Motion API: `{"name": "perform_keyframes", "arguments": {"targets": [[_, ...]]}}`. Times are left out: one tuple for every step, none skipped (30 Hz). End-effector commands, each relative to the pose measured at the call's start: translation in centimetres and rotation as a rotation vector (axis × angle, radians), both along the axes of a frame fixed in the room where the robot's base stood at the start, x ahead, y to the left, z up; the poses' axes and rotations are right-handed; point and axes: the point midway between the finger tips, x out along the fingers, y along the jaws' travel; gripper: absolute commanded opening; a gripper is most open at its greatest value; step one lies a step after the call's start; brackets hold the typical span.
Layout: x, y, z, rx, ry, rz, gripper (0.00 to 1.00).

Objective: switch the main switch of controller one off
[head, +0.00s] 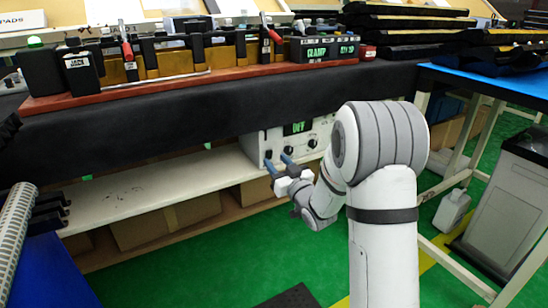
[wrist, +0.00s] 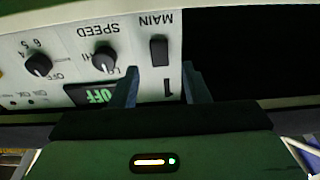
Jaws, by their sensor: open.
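Controller one (head: 278,140) is a white box on the shelf under the bench. In the wrist view its panel (wrist: 130,22) appears upside down, with the number 1 beside the black main switch (wrist: 159,50), labelled MAIN. The green display (wrist: 97,95) reads OFF; it also shows in the head view (head: 297,128). My gripper (head: 279,161) is open and empty, its blue fingers pointing at the panel's left part. In the wrist view the gripper (wrist: 161,70) has one fingertip on each side of the switch's line. I cannot tell whether either finger touches the panel.
The dark bench edge (head: 200,120) overhangs the shelf (head: 125,205). A SPEED knob (wrist: 104,59) and another knob (wrist: 38,64) sit beside the switch. Cardboard boxes (head: 165,222) stand below the shelf. A red-based clamp fixture (head: 200,78) stands on the bench.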

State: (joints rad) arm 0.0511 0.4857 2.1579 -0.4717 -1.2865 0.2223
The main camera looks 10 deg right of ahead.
Motion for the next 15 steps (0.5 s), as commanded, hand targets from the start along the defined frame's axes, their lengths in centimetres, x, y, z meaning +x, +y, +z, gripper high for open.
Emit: {"name": "perform_keyframes", "arguments": {"targets": [[-0.9,-0.5,0.1,0.0,0.002,-0.003,0.42],[-1.3,-0.7,0.0,-0.001,0.003,-0.003,0.42],[-1.9,-1.0,-0.1,0.0,0.002,-0.004,0.42],[-2.4,-1.1,-0.2,0.0,0.003,-0.004,0.42],[-2.8,-1.3,-0.3,0.001,0.002,-0.003,0.42],[-3.3,-1.5,-0.5,0.0,0.003,-0.003,0.42],[-3.6,-1.7,-0.5,0.0,0.002,-0.002,0.42],[-3.8,-1.8,-0.6,0.0,0.001,-0.002,0.42],[-4.1,-1.9,-0.7,0.0,0.001,-0.002,0.42],[-4.3,-1.9,-0.7,0.0,0.002,-0.002,0.42],[-4.4,-2.0,-0.8,0.0,0.001,-0.002,0.42],[-4.5,-2.0,-0.8,-0.001,0.001,-0.002,0.42],[-4.5,-2.0,-0.8,-0.001,0.0,-0.002,0.42],[-4.5,-2.0,-0.8,-0.001,0.0,-0.001,0.42],[-4.5,-2.0,-0.8,-0.001,0.0,-0.001,0.42]]}}
